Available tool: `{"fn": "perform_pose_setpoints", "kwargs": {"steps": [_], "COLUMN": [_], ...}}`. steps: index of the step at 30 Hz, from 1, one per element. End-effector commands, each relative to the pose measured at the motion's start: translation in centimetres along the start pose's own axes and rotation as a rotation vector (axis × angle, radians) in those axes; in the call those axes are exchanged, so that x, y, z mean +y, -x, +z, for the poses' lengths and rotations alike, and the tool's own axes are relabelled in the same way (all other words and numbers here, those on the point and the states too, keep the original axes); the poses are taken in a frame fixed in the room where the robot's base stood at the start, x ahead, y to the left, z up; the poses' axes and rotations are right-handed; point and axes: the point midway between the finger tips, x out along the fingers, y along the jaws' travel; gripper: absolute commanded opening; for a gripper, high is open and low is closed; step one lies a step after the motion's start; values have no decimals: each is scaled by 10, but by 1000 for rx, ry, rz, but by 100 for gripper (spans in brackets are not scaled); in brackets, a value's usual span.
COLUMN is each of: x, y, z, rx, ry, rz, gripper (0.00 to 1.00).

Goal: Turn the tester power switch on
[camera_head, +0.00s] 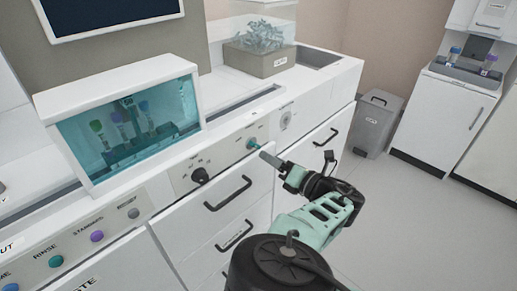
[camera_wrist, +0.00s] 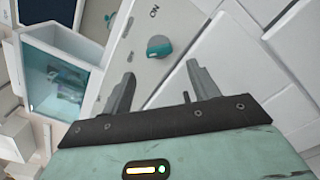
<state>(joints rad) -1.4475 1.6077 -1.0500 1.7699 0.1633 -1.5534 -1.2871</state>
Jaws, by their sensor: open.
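The tester power switch, a teal rotary knob (camera_head: 252,143), sits on the white front panel below and right of the tester. It also shows in the wrist view (camera_wrist: 159,47), with an ON mark beyond it; which setting it points to is hard to tell. The tester (camera_head: 130,125) is a white box with a teal-tinted window and several capped tubes inside. My gripper (camera_head: 273,161) is just right of and below the knob in the head view. In the wrist view its open, empty fingers (camera_wrist: 161,69) point toward the panel with the knob beyond their tips, apart from it.
A black knob (camera_head: 200,175) is on the same panel to the left. Drawer handles (camera_head: 228,193) stick out below. Coloured buttons (camera_head: 97,236) line the lower left panel. A grey bin (camera_head: 378,122) stands beyond the counter's end; the floor at right is clear.

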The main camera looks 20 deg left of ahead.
Motion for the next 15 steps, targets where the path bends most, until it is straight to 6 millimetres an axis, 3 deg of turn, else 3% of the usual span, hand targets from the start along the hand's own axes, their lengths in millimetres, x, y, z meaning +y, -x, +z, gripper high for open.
{"fn": "perform_pose_setpoints", "kwargs": {"steps": [6,15], "x": [1,0], "y": [-41,-64], "z": [0,0], "rx": [0,-1], "ry": [0,0], "rz": [3,-1], "gripper": [60,60]}}
